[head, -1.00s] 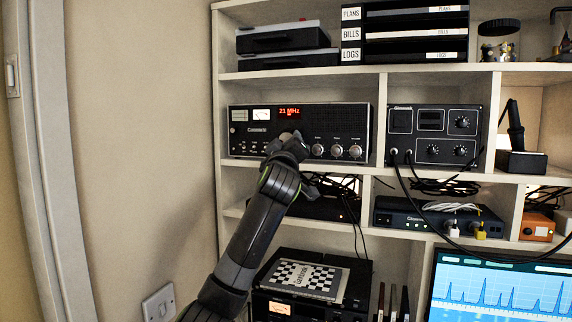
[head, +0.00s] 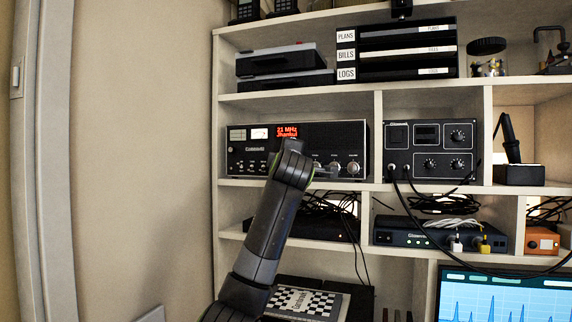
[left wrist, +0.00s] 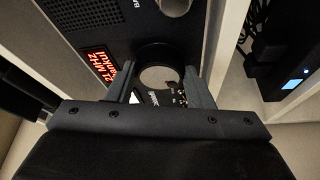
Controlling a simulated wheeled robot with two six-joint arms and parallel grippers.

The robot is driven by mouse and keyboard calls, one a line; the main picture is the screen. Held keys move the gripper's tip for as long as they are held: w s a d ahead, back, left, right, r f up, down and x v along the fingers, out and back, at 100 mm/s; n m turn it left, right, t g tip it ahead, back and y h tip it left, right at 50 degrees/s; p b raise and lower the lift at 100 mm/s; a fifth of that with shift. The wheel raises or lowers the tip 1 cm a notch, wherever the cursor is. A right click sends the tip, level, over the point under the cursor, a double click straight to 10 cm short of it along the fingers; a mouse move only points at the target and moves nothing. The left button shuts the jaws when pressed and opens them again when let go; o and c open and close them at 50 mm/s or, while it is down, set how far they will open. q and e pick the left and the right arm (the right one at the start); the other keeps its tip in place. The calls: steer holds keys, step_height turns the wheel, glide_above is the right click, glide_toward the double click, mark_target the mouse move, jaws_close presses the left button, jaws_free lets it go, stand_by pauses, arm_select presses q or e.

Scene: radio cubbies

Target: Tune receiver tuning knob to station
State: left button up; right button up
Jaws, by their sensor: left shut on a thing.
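The black receiver (head: 235,160) sits in the upper left cubby. Its red lit display (head: 287,131) reads 21 MHz, with a second line under it that I cannot read surely. The display also shows at a slant in the left wrist view (left wrist: 98,66). My left gripper (head: 294,150) is up against the front panel and hides the large tuning knob in the head view. In the left wrist view the round tuning knob (left wrist: 158,76), pale with a dark ring, sits between the two fingers of the left gripper (left wrist: 163,88), which is shut on it. My right gripper is not in view.
Small knobs (head: 335,167) line the receiver's lower right. A second black unit (head: 430,150) with plugged cables fills the cubby to the right. Below are a router-like box (head: 420,237), loose cables and a monitor (head: 500,295). Bare wall (head: 140,150) lies to the left.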

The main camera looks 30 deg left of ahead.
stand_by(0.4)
arm_select(q)
steer(key=o, duration=0.6)
steer(key=shift+r, duration=0.1)
steer(key=o, duration=0.4)
steer(key=shift+w, duration=0.15)
steer(key=b+v, duration=0.6)
steer(key=v, duration=1.1)
steer(key=shift+s, duration=0.25)
